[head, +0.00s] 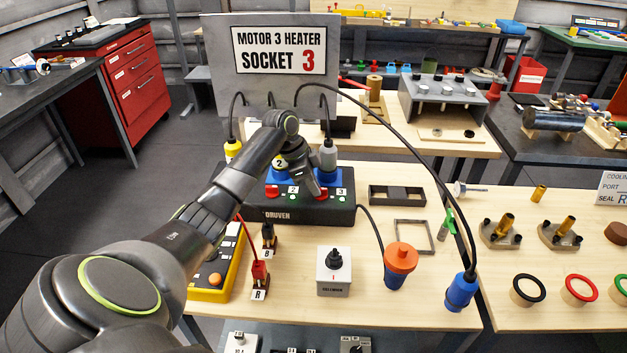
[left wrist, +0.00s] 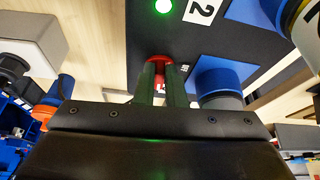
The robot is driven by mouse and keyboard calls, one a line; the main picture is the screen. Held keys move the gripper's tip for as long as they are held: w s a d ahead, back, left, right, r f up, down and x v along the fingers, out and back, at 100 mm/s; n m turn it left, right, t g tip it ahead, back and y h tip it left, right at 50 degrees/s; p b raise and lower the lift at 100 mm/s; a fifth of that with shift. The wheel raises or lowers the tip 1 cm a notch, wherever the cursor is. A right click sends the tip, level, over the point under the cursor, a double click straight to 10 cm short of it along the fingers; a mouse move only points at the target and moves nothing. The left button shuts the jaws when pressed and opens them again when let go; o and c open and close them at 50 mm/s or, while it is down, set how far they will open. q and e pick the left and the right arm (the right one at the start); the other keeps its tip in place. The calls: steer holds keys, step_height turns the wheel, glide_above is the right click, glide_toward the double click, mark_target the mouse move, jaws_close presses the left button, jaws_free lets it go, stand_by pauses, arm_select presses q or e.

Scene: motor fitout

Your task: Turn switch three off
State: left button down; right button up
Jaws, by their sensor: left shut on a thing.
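The black power strip (head: 300,212) marked DRUVEN lies on the bench with blue sockets and number labels along its front. Switch three is a red switch (head: 323,192) beside the label 3 (head: 341,191). My left gripper (head: 313,186) reaches down to it from behind the label row. In the left wrist view the two fingers (left wrist: 162,85) are shut on the red switch (left wrist: 158,61), whose red top shows just past them. A green light (left wrist: 163,6) glows by the label 2 (left wrist: 202,11). The switch's exact tilt is hidden by the fingers. My right gripper is out of view.
A grey plug (head: 328,155) stands in a blue socket close to my gripper, and a yellow plug (head: 233,149) is at the left. A sign reading SOCKET 3 (head: 284,51) stands behind. A grey selector box (head: 334,271) and an orange-topped plug (head: 400,259) are in front.

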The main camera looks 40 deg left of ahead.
arm_select(q)
steer(key=n+y+p, duration=0.1)
steer(key=n+p, duration=0.2)
steer(key=p, duration=0.2)
steer(key=d+n+t+y+p, duration=0.1)
steer(key=n+p, duration=0.3)
steer(key=p, duration=0.1)
steer(key=n+y+p, duration=0.1)
steer(key=n+p, duration=0.2)
steer(key=p, duration=0.2)
steer(key=shift+s+d+r+n+t+y, duration=0.3)
steer(key=shift+s+d+r+t, duration=0.05)
steer(key=shift+r+t, duration=0.05)
steer(key=n+p, duration=0.1)
steer(key=n+y+p, duration=0.1)
steer(key=shift+d+f+n, duration=0.15)
steer(key=shift+d+n, duration=0.05)
steer(key=shift+n, duration=0.1)
steer(key=shift+w+d+f+n+g+y, duration=0.15)
steer(key=shift+n+y, duration=0.2)
steer(key=shift+n, duration=0.55)
steer(key=shift+w+d+r+n+g+y, duration=0.15)
steer(key=shift+n+y, duration=0.2)
steer(key=shift+n, duration=0.55)
steer(key=shift+s+f, duration=0.1)
steer(key=c, duration=1.5)
jaws_free()
steer(key=shift+s, duration=0.1)
